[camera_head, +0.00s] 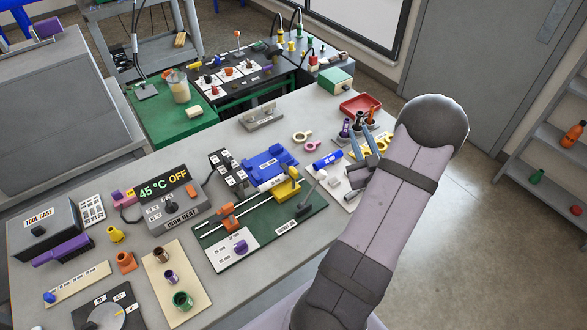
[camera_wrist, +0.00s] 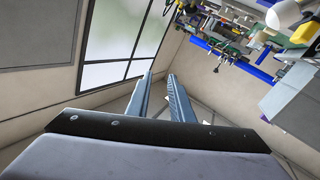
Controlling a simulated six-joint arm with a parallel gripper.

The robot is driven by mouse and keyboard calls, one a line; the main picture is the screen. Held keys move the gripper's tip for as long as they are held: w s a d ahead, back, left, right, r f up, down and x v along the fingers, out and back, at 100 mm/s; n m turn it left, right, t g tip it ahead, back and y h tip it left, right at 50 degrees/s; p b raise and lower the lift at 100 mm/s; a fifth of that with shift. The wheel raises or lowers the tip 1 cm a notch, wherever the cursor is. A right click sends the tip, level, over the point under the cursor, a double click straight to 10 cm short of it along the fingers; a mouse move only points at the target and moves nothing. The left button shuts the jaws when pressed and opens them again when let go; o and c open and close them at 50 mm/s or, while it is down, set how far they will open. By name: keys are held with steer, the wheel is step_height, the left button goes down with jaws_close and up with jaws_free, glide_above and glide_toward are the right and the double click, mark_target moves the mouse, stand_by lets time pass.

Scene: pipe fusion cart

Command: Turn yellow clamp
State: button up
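The yellow clamp (camera_head: 287,188) sits on the green fusion board (camera_head: 255,237), at the right end of the two rails and beside the blue block (camera_head: 268,163). A dark grey lever handle (camera_head: 306,203) stands just right of it. The wrist view looks toward the window and wall, with the crowded bench tilted at the upper right. I cannot pick out the clamp there.
An orange clamp (camera_head: 229,224) stands on the same rails. The heater box (camera_head: 170,205) reads 45 °C OFF. A blue cylinder (camera_head: 327,161) and a holder of tools (camera_head: 362,130) stand near my gripper. A red tray (camera_head: 360,105) is behind. The bench's front right edge is clear.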

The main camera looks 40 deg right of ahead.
mark_target(295, 171)
steer(key=w+a+f+y+b, duration=0.1)
steer(key=a+f, duration=0.1)
steer(key=w+a+f+n+y+b, duration=0.1)
steer(key=a+f+y, duration=0.1)
steer(key=a, duration=0.1)
steer(key=w+a+f+y, duration=0.2)
steer(key=f, duration=0.1)
steer(key=shift+a+f+g+b, duration=0.1)
steer(key=shift+a+g+b, duration=0.2)
steer(key=shift+b, duration=0.1)
steer(key=a+f+y, duration=0.1)
steer(key=a+f+n+g+y+b, duration=0.1)
steer(key=a+f, duration=0.1)
steer(key=a+f+y, duration=0.1)
steer(key=a, duration=0.1)
steer(key=shift+w+a+f+g+b, duration=0.25)
steer(key=shift+w+g+b, duration=0.05)
steer(key=shift+w+b, duration=0.1)
steer(key=shift+a+f+y, duration=0.25)
steer(key=shift+a+y, duration=0.05)
steer(key=shift+a, duration=0.05)
steer(key=shift+p+x, duration=1.1)
steer(key=shift+x, duration=2.55)
steer(key=shift+f, duration=0.1)
steer(key=shift+c, duration=0.3)
jaws_close()
